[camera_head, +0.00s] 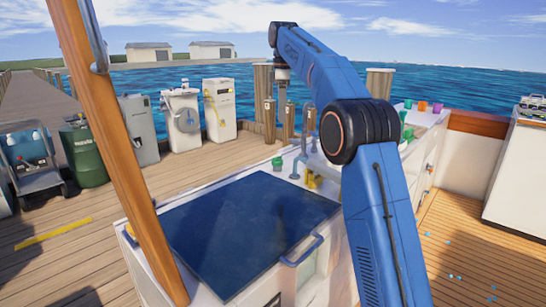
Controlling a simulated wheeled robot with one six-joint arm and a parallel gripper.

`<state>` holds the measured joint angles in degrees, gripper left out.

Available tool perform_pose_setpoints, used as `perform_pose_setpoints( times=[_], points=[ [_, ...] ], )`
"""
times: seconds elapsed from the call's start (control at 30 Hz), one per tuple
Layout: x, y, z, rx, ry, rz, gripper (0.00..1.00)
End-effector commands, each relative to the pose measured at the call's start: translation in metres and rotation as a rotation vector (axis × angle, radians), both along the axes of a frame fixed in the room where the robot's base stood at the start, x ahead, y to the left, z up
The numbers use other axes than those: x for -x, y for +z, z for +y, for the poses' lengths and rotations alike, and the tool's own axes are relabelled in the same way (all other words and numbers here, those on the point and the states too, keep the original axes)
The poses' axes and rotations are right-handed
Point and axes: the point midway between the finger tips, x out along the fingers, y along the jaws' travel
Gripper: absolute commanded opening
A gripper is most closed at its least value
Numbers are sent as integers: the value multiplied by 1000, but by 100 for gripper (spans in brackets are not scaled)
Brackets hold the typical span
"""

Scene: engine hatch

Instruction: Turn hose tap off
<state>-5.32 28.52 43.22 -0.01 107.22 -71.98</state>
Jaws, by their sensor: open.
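My gripper (282,98) hangs from the end of my blue arm near the middle of the view, pointing down. It appears empty, but its fingers are small and hard to make out against the posts behind. Below it, grey-green bent pipes (301,155) rise from the white counter behind the dark blue hatch panel (248,225). A small yellow fitting (312,179) sits on that counter, partly hidden by my arm. I cannot tell which of these parts is the hose tap or how its handle stands. The gripper appears above and apart from the pipes.
A brown wooden post (110,140) slants across the left. A green cup (277,163) stands by the pipes. White cabinets (219,110), a green drum (84,155) and a cart (30,165) stand on the dock. The right deck is mostly open.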

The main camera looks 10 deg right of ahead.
Motion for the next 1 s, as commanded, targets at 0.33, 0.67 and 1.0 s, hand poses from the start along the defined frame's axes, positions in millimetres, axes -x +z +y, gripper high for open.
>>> perform_pose_setpoints(
  times=[0.33, 0.67, 1.0],
  points=[
    [-19, -12, 5, 2, 67, 19, 55],
    [-18, -49, 5, 3, 65, 21, 55],
    [-18, -108, 5, 3, 65, 21, 55]
  ],
)
